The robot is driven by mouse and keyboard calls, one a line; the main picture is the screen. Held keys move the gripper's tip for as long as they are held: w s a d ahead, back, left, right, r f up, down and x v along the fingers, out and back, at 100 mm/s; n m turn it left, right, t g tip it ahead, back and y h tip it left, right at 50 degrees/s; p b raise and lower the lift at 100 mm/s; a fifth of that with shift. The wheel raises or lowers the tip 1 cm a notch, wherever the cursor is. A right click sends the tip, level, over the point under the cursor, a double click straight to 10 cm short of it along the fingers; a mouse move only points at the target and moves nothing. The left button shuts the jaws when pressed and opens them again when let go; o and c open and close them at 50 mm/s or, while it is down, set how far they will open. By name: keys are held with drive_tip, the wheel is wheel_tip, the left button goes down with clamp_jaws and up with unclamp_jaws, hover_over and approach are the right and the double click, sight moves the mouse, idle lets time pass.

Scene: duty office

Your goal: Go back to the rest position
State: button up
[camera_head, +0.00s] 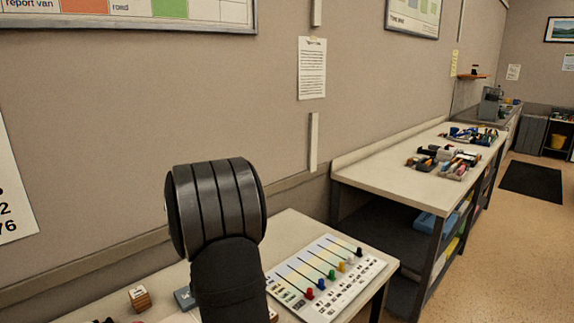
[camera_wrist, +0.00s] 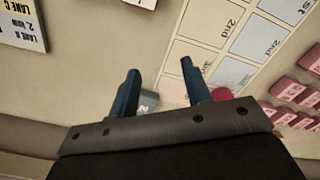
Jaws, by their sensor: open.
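My gripper (camera_wrist: 158,88) shows in the wrist view, its two dark blue fingers spread apart with nothing held between them. It is above the pale table, with a grey block (camera_wrist: 148,102) just beyond the left finger and a red round piece (camera_wrist: 221,95) beside the right finger. In the head view my dark arm rises over the near table and its gripper end is not visible.
A white board with coloured pegs (camera_head: 330,276) lies on the near table. A small wooden block (camera_head: 139,298) and a grey-blue block (camera_head: 185,298) lie left of my arm. A longer bench (camera_head: 390,182) with trays stands right. Several pink blocks (camera_wrist: 289,89) flank a printed sheet (camera_wrist: 232,72).

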drive_tip(key=shift+a+f, duration=0.4)
drive_tip(key=shift+a, duration=0.3)
drive_tip(key=shift+a+f, duration=0.4)
drive_tip(key=shift+a, duration=0.25)
